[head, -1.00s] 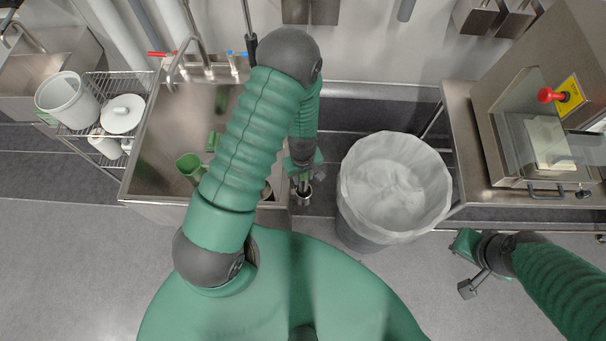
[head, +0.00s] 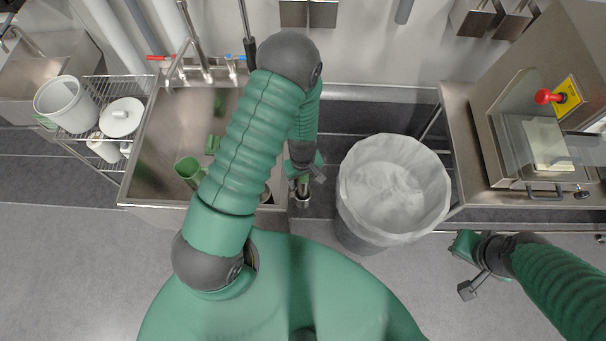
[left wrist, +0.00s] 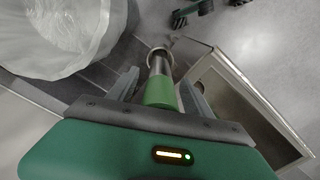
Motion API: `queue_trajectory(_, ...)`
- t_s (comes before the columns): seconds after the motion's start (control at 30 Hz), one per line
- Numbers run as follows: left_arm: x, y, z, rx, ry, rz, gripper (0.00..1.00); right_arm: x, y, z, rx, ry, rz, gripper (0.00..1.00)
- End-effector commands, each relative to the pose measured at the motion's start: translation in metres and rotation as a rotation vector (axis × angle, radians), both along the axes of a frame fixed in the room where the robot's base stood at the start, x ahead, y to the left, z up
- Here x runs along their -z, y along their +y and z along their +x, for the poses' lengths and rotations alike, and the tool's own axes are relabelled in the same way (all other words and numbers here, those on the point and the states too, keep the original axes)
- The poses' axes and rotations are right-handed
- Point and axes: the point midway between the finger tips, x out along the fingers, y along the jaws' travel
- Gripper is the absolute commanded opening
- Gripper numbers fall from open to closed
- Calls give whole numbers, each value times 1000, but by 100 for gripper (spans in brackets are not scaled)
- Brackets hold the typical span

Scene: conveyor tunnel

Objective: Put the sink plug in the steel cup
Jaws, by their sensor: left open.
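The sink plug (left wrist: 160,92), with a green end and a steel shaft, stands between the fingers of my left gripper (left wrist: 160,90). Gaps show beside it, and the fingers are apart. Its far end meets the round steel rim of the steel cup (left wrist: 158,50); how deep it sits is hidden. In the head view my left gripper (head: 303,175) is right above the steel cup (head: 303,200), at the sink's right edge, and partly covers it. My right gripper (head: 467,268) hangs at the right, away from both; its finger gap is unclear.
A lined white bin (head: 393,185) stands just right of the cup. The sink (head: 160,150) on the left holds a green cup (head: 188,170). A wire rack (head: 95,85) with dishes is farther left. A steel machine (head: 535,130) stands on the right counter.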

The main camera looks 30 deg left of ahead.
Motion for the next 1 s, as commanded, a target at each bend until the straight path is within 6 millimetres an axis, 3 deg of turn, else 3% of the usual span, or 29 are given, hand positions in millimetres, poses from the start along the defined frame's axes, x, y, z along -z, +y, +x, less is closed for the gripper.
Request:
queue_trajectory(0.17,-26,0,2,1,-6,1,59,3,0,0,0,0,0,0)
queue_trajectory(0.4,-98,0,3,2,-9,1,59,6,0,0,0,0,0,0)
queue_trajectory(0.6,-147,0,2,1,-5,0,59,4,0,0,0,0,0,0)
queue_trajectory(0.77,-164,0,2,0,-1,0,59,4,0,0,0,0,0,0)
queue_trajectory(1.0,-167,0,1,0,1,0,59,4,0,0,0,0,0,0)
